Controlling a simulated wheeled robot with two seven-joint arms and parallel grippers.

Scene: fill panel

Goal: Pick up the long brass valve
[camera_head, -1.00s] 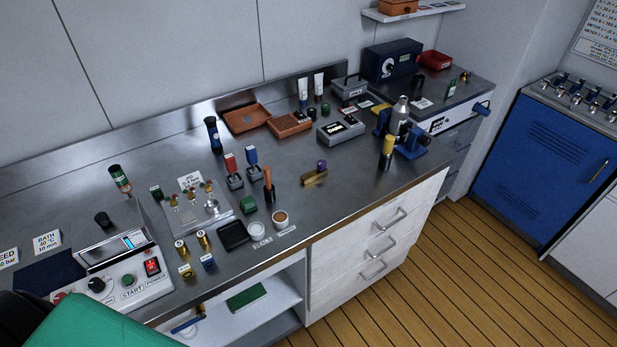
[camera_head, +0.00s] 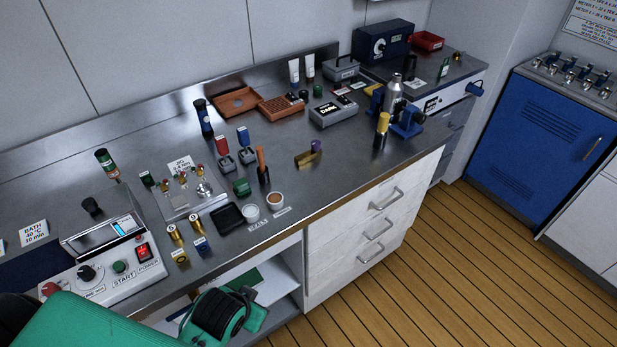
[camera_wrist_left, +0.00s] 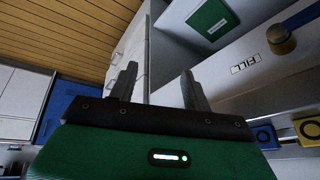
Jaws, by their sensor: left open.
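Two brass valves stand upright near the front edge of the bench, a left one (camera_head: 174,234) and a right one (camera_head: 198,230). I cannot tell which is longer. A yellow block (camera_head: 180,257) and a blue block (camera_head: 201,246) sit in front of them. In the left wrist view, a brass round piece (camera_wrist_left: 281,38) shows at the upper right, beside a small printed label. My left gripper (camera_wrist_left: 158,78) is open and empty, apart from the valves. In the head view my left arm reaches in at the bottom, in front of the bench. My right gripper is out of view.
A control box (camera_head: 110,270) with knobs stands left of the valves. A metal fixture plate (camera_head: 190,200) is behind them, and a black tray (camera_head: 228,216) is to their right. An open shelf (camera_head: 285,275) and white drawers (camera_head: 370,225) lie below the bench top.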

